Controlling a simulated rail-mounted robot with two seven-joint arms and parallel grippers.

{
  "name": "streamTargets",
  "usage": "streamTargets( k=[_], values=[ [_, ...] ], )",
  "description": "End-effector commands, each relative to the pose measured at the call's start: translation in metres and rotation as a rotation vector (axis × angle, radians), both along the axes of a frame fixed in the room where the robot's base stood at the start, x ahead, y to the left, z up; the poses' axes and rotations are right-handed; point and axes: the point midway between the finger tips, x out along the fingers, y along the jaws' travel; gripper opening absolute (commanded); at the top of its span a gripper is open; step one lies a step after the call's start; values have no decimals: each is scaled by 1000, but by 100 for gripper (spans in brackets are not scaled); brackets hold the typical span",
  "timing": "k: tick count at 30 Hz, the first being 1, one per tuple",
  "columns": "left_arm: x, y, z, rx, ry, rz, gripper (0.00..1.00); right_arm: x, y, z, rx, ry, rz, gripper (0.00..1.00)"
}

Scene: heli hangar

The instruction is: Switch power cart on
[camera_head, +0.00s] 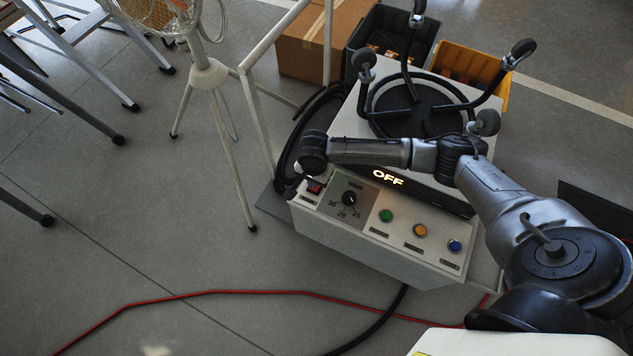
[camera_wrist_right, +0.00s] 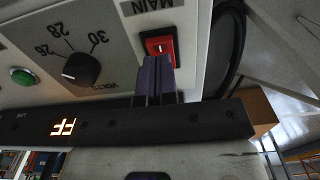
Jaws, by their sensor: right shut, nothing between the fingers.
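The power cart (camera_head: 345,250) is a pale box with a sloped control panel. Its lit display (camera_head: 388,177) reads OFF; the wrist view shows part of that word on the display (camera_wrist_right: 64,127). The red main switch (camera_head: 314,187) is at the panel's left end and shows larger in the right wrist view (camera_wrist_right: 160,45). My right gripper (camera_wrist_right: 155,62) is shut and empty, its fingertips at the edge of the switch, overlapping it in view. I cannot tell whether they touch. In the head view the gripper (camera_head: 312,170) is mostly hidden by its own wrist. My left gripper is out of view.
A black voltage knob (camera_head: 349,198) and green (camera_head: 386,215), orange (camera_head: 420,230) and blue (camera_head: 455,245) buttons lie right of the switch. A white fan stand (camera_head: 208,75) is left of the cart. A red cable (camera_head: 210,292) crosses the open floor.

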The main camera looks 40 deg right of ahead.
Motion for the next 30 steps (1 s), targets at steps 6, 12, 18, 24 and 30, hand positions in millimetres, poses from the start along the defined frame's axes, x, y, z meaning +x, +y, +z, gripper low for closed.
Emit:
streamTargets(
  k=[6,12,18,24,30],
  values=[
    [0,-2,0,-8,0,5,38,0,0,0,0,0,0,0],
    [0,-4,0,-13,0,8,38,0,0,0,0,0,0,0],
    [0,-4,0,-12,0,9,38,0,0,-1,0,0,0,0],
    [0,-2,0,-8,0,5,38,0,0,-4,0,0,0,0],
    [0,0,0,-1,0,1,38,0,0,-7,0,0,0,0]
  ],
)
